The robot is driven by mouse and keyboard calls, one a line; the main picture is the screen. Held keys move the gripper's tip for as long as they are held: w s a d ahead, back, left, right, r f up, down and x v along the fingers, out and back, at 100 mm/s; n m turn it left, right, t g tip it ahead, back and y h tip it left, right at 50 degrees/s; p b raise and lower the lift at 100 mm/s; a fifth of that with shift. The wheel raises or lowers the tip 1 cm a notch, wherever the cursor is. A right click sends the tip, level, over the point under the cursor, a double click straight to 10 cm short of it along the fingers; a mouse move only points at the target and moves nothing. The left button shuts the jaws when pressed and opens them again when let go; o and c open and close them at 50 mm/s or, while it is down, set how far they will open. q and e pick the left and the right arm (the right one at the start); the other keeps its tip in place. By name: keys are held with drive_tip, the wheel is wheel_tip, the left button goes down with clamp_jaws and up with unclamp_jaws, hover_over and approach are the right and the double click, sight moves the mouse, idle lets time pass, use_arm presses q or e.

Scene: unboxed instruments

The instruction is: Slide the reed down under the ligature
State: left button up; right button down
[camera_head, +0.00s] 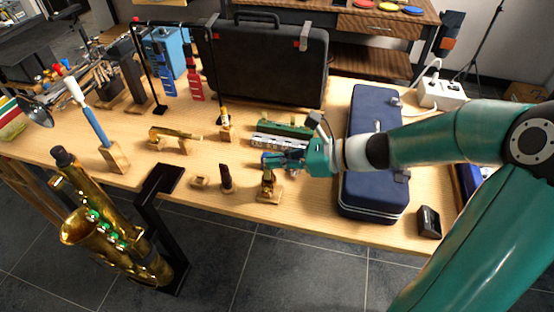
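My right gripper (268,160) reaches in from the right, its fingers pointing left over the table. Its fingertips are just above a small brass-coloured piece (268,180) standing on a wooden block (270,195), which looks like the ligature on its mouthpiece. I cannot tell whether the fingers touch it, or whether they are open or shut. The reed cannot be made out; it is too small or hidden by the fingers. My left gripper is not in view.
A dark upright piece (226,180) and a small wooden block (200,182) stand to the left. A blue case (372,185) lies right, under my forearm. A silver instrument part (278,141) lies behind. A saxophone (105,222) stands at the front left.

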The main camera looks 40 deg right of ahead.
drive_tip(key=shift+f+b, duration=1.1)
drive_tip(key=shift+f, duration=0.25)
idle(1.8)
drive_tip(key=c, duration=1.2)
unclamp_jaws()
drive_tip(key=shift+s, duration=0.1)
drive_tip(key=shift+c, duration=0.2)
drive_tip(key=v, duration=1.1)
drive_tip(key=shift+s+d, duration=0.3)
drive_tip(key=shift+r, duration=0.1)
